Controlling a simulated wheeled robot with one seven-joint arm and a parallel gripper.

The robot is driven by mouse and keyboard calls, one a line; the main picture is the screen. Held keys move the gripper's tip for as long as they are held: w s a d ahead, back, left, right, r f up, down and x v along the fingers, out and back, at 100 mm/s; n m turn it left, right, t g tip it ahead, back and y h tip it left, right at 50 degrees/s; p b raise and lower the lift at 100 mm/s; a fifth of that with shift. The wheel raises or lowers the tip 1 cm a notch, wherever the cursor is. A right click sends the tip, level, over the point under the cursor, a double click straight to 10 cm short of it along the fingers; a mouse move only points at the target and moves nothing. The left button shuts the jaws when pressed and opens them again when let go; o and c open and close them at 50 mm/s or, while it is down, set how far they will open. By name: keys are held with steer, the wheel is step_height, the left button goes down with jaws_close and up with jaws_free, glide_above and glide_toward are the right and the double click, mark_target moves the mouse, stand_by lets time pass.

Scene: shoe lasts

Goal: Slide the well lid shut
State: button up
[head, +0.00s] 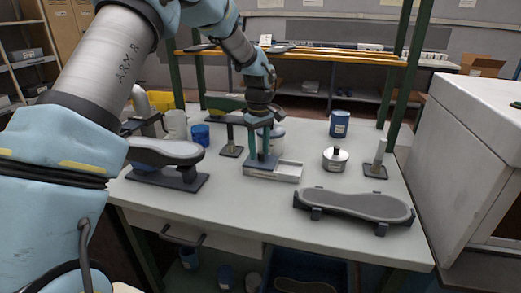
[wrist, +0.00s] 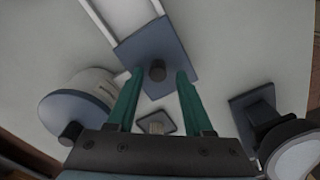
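The well (head: 288,178) is a low white tray on the table, its right part open in the head view. The well lid (wrist: 140,48) is a flat blue-grey plate with a dark round knob (wrist: 157,70). In the head view the lid (head: 261,164) lies over the left part of the well. My gripper (wrist: 159,74) is open, its two green fingers on either side of the knob, with gaps showing. My gripper (head: 259,150) also shows above the lid in the head view. Whether the fingertips touch the plate is unclear.
A shoe-shaped piece on a stand (head: 165,155) is at left, and another (head: 353,206) at front right. A silver pot (head: 335,159), a blue tin (head: 339,123) and a post on a base (head: 376,163) stand to the right. The table just right of the well is clear.

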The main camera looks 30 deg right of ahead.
mark_target(260, 153)
step_height(260, 153, up, 11)
steer(key=shift+f+b, duration=0.1)
steer(key=shift+b, duration=1.15)
steer(key=shift+s, duration=0.15)
